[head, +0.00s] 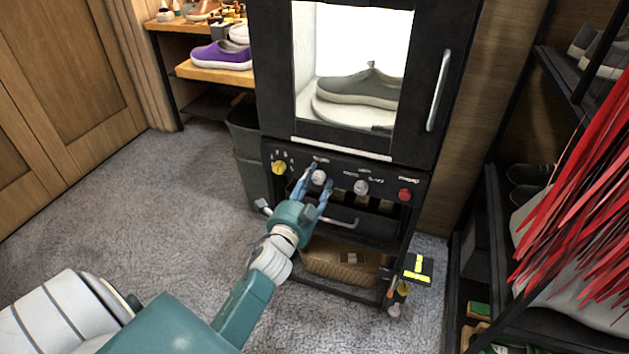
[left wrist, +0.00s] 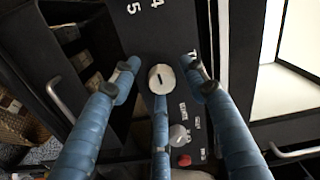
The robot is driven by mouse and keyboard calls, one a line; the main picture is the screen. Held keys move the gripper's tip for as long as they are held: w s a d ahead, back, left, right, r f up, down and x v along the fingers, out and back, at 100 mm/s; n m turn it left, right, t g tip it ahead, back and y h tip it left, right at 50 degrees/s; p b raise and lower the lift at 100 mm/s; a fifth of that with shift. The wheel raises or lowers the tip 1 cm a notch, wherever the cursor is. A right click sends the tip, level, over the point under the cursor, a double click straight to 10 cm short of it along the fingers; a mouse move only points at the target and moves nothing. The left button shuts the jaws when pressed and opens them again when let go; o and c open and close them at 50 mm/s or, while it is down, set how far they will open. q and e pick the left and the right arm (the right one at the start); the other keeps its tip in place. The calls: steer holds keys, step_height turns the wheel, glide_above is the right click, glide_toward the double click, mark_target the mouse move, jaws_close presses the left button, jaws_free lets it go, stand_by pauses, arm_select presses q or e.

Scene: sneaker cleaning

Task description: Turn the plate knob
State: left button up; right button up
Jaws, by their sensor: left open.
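The black cleaning cabinet's control panel (head: 337,178) has a yellow knob (head: 279,167) at left, two white knobs and a red button (head: 405,195) at right. The labels are too small to tell which knob is the plate knob. My left gripper (head: 320,179) is open in front of the left white knob (head: 318,177). In the left wrist view, that round knob (left wrist: 161,79), with a dark slot, shows between the spread blue fingers (left wrist: 160,67). I cannot tell whether they touch it. The other white knob (head: 361,187) is farther right. My right gripper is not in view.
A grey shoe (head: 360,88) sits on a round white plate (head: 345,113) behind the lit window. A door handle (head: 438,90) is at right and a drawer handle (head: 338,222) below the panel. A wicker basket (head: 340,262) sits below. Red strips hang at right; the carpet left is clear.

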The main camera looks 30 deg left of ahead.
arm_select(q)
steer(key=v, duration=1.1)
steer(key=shift+s, duration=0.3)
steer(key=shift+a, duration=0.1)
